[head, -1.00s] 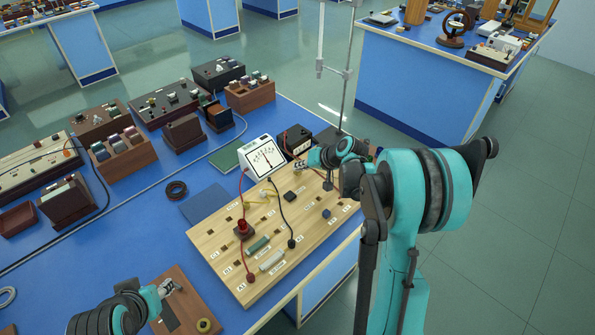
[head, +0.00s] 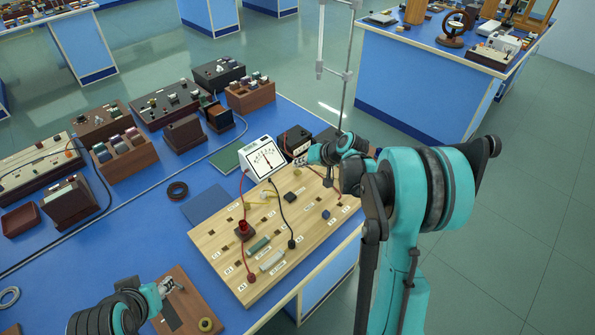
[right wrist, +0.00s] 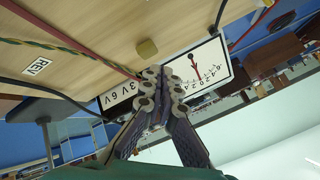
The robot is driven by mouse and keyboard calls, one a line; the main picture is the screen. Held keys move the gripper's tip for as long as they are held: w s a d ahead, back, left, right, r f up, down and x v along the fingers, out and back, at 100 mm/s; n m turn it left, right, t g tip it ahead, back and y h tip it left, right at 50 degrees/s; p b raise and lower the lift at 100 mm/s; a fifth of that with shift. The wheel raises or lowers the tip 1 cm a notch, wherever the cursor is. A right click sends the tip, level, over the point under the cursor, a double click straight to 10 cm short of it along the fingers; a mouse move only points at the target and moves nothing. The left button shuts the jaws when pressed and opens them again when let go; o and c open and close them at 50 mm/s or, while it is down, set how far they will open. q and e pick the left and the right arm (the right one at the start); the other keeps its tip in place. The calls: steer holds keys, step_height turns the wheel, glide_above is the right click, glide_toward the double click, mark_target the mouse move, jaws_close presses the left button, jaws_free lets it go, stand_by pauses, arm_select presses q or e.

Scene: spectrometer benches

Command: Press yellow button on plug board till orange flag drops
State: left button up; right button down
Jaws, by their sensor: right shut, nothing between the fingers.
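The wooden plug board (head: 225,232) lies on the blue bench in the head view, carrying plugs, wires and small labels. In the right wrist view, a small yellow block, which looks like the yellow button (right wrist: 147,48), sits on the wood just beyond my right fingertips. My right gripper (head: 300,162) is shut and empty at the board's far end, near the meter; it also shows in the right wrist view (right wrist: 163,74), apart from the button. I cannot make out an orange flag. My left gripper (head: 172,286) is over a small brown board; its jaws are too small to read.
Red, black and yellow wires cross the board. A metal stand rod (head: 347,95) rises behind.

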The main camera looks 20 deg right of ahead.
mark_target(299, 172)
steer(key=shift+r+p, duration=1.65)
steer(key=shift+r, duration=0.75)
steer(key=s+a+r+n+g+h, duration=0.15)
steer(key=s+a+r, duration=0.3)
steer(key=s, duration=0.55)
steer(key=s+a+r+n+h, duration=0.1)
steer(key=s+a+r+h, duration=0.3)
steer(key=s, duration=0.6)
steer(key=s+a+f+y, duration=0.1)
steer(key=s+f, duration=0.2)
steer(key=s, duration=0.6)
steer(key=shift+s+n, duration=0.35)
steer(key=shift+n, duration=0.1)
steer(key=shift+t, duration=0.25)
